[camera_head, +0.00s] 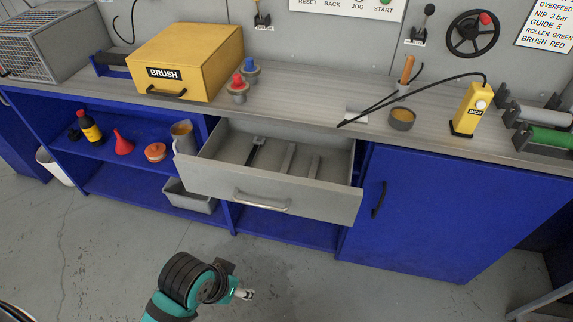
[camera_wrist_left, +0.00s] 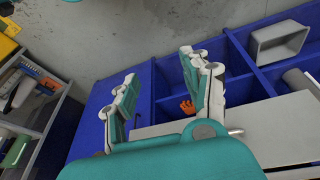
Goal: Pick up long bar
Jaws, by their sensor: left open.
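The grey drawer (camera_head: 270,196) under the worktop is pulled open. In it lie a dark bar with a wider pale head (camera_head: 256,151) and two plain grey strips, the left strip (camera_head: 287,160) and the right strip (camera_head: 313,167). I cannot tell whether the strips are loose bars or dividers, or which piece is the long bar. My left gripper (camera_head: 245,294) is low in front of the cabinet, apart from the drawer. In the left wrist view its two fingers (camera_wrist_left: 158,68) are spread with nothing between them. My right gripper is not in view.
A yellow brush box (camera_head: 190,60), red and blue knobs (camera_head: 238,85), a tin (camera_head: 401,118) and a yellow device (camera_head: 470,108) stand on the worktop. The drawer front juts out over the open floor. A grey bin (camera_head: 190,198) sits on the lower shelf.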

